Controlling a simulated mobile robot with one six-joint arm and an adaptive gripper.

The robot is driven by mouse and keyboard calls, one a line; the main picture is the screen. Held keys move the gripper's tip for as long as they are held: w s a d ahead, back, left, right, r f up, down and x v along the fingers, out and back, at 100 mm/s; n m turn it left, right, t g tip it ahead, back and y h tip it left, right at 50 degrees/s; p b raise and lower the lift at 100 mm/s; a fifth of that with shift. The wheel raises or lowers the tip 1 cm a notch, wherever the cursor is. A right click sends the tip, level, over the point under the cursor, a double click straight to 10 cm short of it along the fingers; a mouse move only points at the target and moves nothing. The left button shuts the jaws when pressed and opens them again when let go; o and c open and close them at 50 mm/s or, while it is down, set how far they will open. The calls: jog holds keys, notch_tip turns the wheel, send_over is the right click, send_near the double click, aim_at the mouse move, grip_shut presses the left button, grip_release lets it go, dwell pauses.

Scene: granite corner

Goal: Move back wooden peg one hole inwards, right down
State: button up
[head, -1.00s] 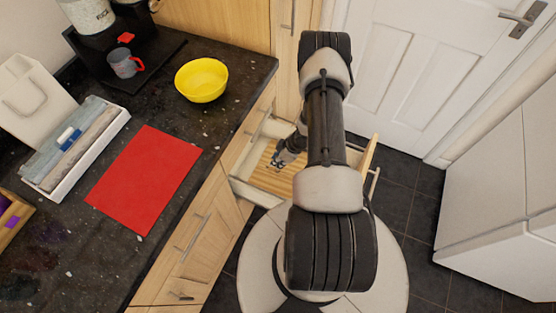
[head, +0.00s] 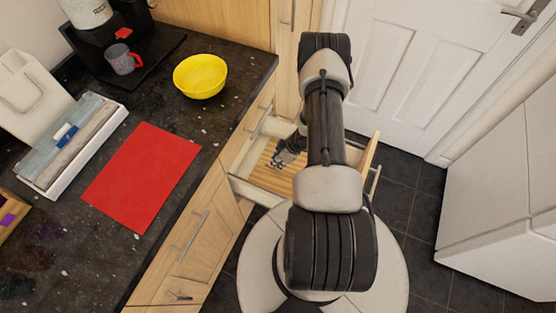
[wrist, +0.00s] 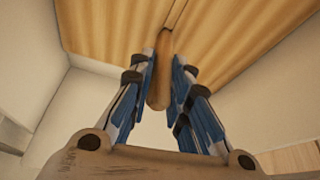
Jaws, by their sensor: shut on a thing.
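The wooden peg (wrist: 160,92) is a round-ended wooden rod between my fingers in the wrist view. My gripper (wrist: 163,60) has blue-padded fingers, one on each side of the peg, and is shut on it. In the head view my gripper (head: 283,158) is down inside the open drawer, over a striped wooden board (head: 276,180). The board's ribbed wooden surface also fills the top of the wrist view (wrist: 225,35). I cannot make out any holes, or whether the peg's far end sits in one. My arm hides part of the drawer.
The drawer's pale walls (wrist: 35,70) stand close around my gripper, and its front (head: 369,155) is at the right. The dark counter (head: 220,120) beside it holds a yellow bowl (head: 201,76) and a red mat (head: 143,178). A white door (head: 420,70) stands behind.

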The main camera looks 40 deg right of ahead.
jog(key=shift+f+b, duration=0.3)
jog(key=shift+f, duration=0.2)
jog(key=o, duration=0.9)
jog(key=v, duration=1.2)
jog(key=shift+d, duration=0.1)
jog(key=shift+r, duration=0.1)
